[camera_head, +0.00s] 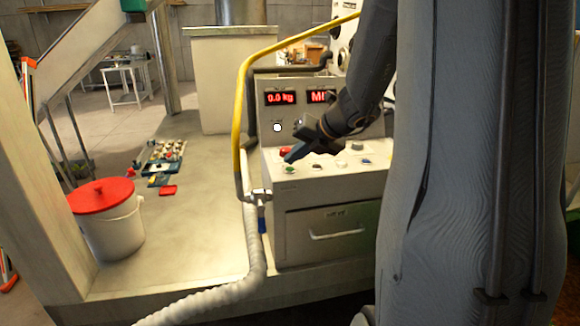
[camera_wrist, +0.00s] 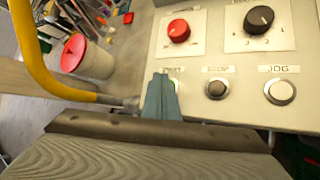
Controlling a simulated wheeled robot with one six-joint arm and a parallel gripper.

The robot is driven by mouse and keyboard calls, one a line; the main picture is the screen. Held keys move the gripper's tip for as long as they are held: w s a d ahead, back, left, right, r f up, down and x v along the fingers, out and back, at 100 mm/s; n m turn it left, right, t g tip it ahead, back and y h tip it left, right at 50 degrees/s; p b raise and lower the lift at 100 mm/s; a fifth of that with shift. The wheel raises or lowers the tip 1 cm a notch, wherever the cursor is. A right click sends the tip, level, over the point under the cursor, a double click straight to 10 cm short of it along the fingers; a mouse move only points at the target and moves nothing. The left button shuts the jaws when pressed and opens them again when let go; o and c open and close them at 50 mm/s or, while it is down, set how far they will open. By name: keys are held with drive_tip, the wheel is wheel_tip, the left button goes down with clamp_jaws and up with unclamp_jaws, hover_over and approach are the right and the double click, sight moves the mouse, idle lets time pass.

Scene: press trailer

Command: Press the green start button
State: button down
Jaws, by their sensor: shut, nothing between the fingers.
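The green start button (camera_head: 290,170) is at the front left corner of the control panel's sloped top (camera_head: 272,182) in the head view. My gripper (camera_head: 291,156) is shut and empty, its tip just above and behind that button in the picture. I cannot tell whether there is a gap or contact. In the wrist view my shut gripper (camera_wrist: 161,82) covers the spot left of the STOP button (camera_wrist: 216,88), hiding the start button and most of its label. The JOG button (camera_wrist: 281,92) is farther right.
A red knob (camera_wrist: 179,30) and a black selector knob (camera_wrist: 259,19) stand behind the button row. A yellow rail (camera_head: 239,118) rises at the panel's left side. A white bucket with a red lid (camera_head: 101,194) stands on the floor to the left.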

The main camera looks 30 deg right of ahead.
drive_tip(key=shift+r, duration=0.2)
wheel_tip(320, 180, up, 5)
drive_tip(key=p, duration=0.5)
drive_tip(key=shift+p, duration=0.3)
idle(0.7)
drive_tip(key=s+a+f+m+g+h+b, duration=0.1)
drive_tip(key=s+a+f+m, duration=0.4)
drive_tip(key=m, duration=0.5)
drive_tip(key=s+a+f+m+g+h+b, duration=0.1)
drive_tip(key=s+a+f+m+g, duration=0.2)
drive_tip(key=s+a+f+m, duration=0.2)
drive_tip(key=s+a+f+m+g+h+b, duration=0.1)
drive_tip(key=s+a+f+m, duration=0.4)
drive_tip(key=s+m, duration=0.6)
drive_tip(key=a+m+g+b, duration=0.1)
drive_tip(key=a+m+g, duration=0.1)
drive_tip(key=m, duration=0.3)
drive_tip(key=shift+s+a, duration=0.2)
drive_tip(key=shift+a, duration=0.2)
